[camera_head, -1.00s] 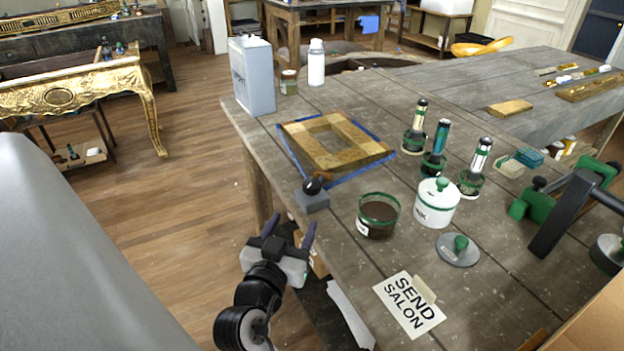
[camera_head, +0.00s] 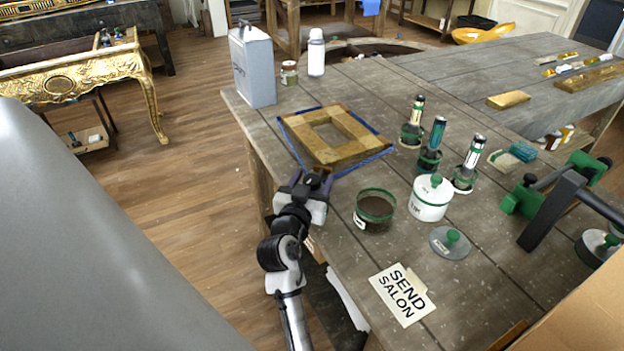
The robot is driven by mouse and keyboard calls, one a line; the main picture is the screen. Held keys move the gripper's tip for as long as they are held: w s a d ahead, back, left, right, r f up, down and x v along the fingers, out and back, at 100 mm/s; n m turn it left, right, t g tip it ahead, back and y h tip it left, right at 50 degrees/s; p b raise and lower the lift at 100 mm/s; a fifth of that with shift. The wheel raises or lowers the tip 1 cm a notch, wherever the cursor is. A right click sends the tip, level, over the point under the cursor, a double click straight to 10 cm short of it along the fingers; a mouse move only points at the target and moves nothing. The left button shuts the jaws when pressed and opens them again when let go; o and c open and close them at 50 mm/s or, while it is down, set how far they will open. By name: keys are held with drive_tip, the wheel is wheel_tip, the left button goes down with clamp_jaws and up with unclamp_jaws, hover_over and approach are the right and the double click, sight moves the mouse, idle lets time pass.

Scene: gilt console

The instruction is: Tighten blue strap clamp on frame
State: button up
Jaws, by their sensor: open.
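A wooden frame (camera_head: 345,152) lies flat on the workbench, with a blue strap (camera_head: 376,155) running around its outer edge. The clamp's block at the frame's near corner is mostly hidden behind my gripper. A bit of its dark knob (camera_head: 319,170) seems to show between the fingers. My gripper (camera_head: 312,178) is open, its purple-grey fingers reaching up to the clamp from the bench's near left edge. I cannot tell whether the fingers touch the knob.
A dark-filled jar (camera_head: 374,212) and a white lidded pot (camera_head: 431,199) stand just right of my gripper. A grey can (camera_head: 254,66) stands at the far left corner.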

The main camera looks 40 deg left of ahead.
drive_tip(key=c, duration=1)
drive_tip(key=shift+f+b, duration=0.1)
drive_tip(key=shift+b, duration=0.2)
drive_tip(key=shift+f+m+h+b, duration=0.1)
drive_tip(key=shift+m+h+b, duration=0.2)
drive_tip(key=shift+b, duration=0.1)
drive_tip(key=shift+h+b, duration=0.3)
drive_tip(key=shift+b, duration=0.2)
drive_tip(key=m+t+h+b, duration=0.1)
drive_tip(key=m+h+b, duration=0.1)
drive_tip(key=h+b, duration=0.1)
drive_tip(key=shift+a+f+b, duration=0.1)
drive_tip(key=shift+f+b, duration=0.05)
drive_tip(key=shift+b, duration=0.45)
drive_tip(key=m+h+b, duration=0.2)
drive_tip(key=h+b, duration=0.1)
drive_tip(key=h, duration=0.1)
drive_tip(key=shift+m, duration=0.4)
drive_tip(key=shift+r+m+g+h+b, duration=0.15)
drive_tip(key=shift+m+g+h+b, duration=0.1)
drive_tip(key=shift+m+h+b, duration=0.95)
drive_tip(key=shift+r+m+g+h+b, duration=0.1)
drive_tip(key=shift+m+g+h+b, duration=0.15)
drive_tip(key=shift+m+h+b, duration=0.9)
drive_tip(key=shift+r+n+h+p, duration=0.1)
drive_tip(key=shift+n+h+p, duration=0.3)
drive_tip(key=shift+h, duration=0.35)
